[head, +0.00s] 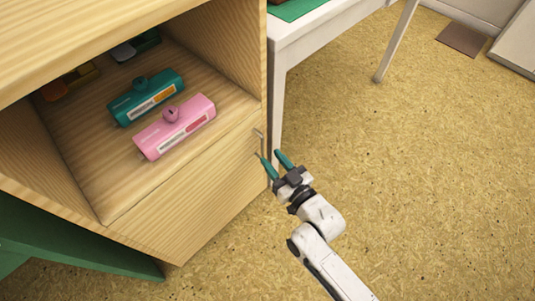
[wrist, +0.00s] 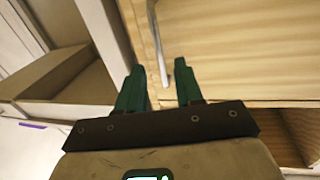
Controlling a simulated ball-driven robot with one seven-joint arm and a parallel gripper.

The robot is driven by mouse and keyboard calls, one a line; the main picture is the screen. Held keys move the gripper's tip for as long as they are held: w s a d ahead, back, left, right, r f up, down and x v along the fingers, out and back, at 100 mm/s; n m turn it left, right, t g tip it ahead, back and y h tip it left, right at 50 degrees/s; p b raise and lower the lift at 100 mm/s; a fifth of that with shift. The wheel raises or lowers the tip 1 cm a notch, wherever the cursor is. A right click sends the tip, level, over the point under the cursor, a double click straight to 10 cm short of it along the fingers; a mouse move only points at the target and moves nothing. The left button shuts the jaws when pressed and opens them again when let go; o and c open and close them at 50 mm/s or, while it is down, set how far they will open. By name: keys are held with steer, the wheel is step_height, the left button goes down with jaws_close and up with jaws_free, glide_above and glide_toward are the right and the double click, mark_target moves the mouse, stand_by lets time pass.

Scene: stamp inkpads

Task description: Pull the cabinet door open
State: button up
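The cabinet door (head: 195,205) is the light wooden front panel below the open compartment, and it looks closed. A small grey metal handle (head: 259,135) is near its upper right edge. My gripper (head: 269,154), with two green fingers, is open just below and beside the handle in the head view. In the wrist view the door (wrist: 235,75) fills the upper right. The handle (wrist: 181,68) appears between my open fingers (wrist: 161,75), close to the right fingertip. I cannot tell whether it touches.
The open compartment above the door holds a teal stamp item (head: 147,97) and a pink one (head: 176,127). A white table (head: 330,27) stands right beside the cabinet. A green panel (head: 75,245) is at lower left. The speckled floor (head: 430,170) at right is clear.

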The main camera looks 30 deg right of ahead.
mark_target(263, 149)
steer(key=shift+w+a+b, duration=0.2)
steer(key=shift+w+b, duration=0.1)
steer(key=shift+w, duration=1.35)
steer(key=shift+c, duration=0.5)
jaws_close()
